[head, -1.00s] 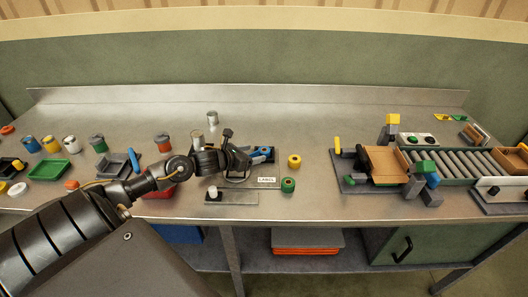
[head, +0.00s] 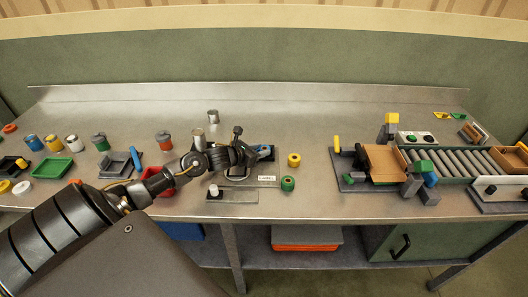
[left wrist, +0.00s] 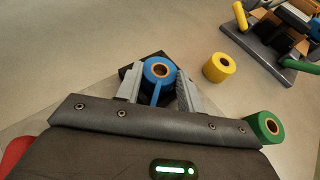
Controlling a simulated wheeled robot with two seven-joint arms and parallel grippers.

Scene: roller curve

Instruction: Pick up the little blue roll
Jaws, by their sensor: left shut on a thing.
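The little blue roll (left wrist: 157,69) sits between the two grey fingers of my left gripper (left wrist: 160,88) in the left wrist view, with a strip of blue tape hanging toward the palm. The gripper is shut on it. A dark holder piece (left wrist: 132,74) shows behind and beside the roll; I cannot tell whether the roll is clear of it. My right gripper is not in view.
A yellow roll (head: 294,160) and a green roll (head: 288,183) stand just right of the gripper. A roller conveyor (head: 455,165) with a wooden box (head: 385,160) is at the right. Several cans and trays stand at the left.

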